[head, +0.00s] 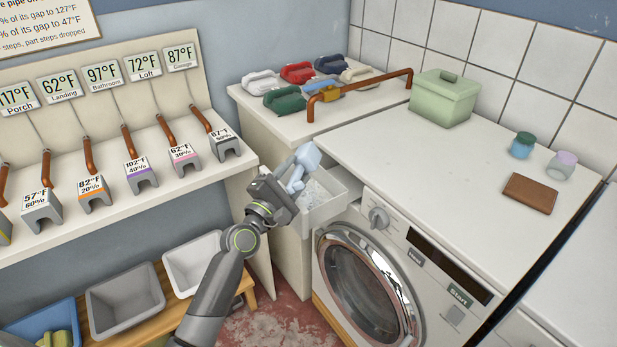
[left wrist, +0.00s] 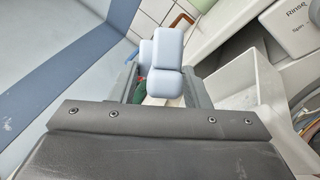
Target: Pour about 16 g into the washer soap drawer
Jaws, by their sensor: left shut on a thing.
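The washer (head: 400,260) stands at the right of the head view with its round door shut. Its white soap drawer (head: 328,210) is pulled out at the upper left of the front; pale speckled stuff shows inside. The drawer also shows at the right of the left wrist view (left wrist: 268,95). My left gripper (head: 291,187) is shut on a light blue scoop-like thing (head: 307,157), above the drawer's left side. In the left wrist view the blue thing (left wrist: 160,65) sits between the fingers. Its opening and contents are hidden. My right gripper is not in view.
Several coloured handled things (head: 297,72) lie on the back counter near a copper-coloured rail (head: 360,84). A green lidded box (head: 443,98), two small jars (head: 523,145) and a brown flat thing (head: 530,193) stand on the washer top. Bins (head: 126,300) stand low left.

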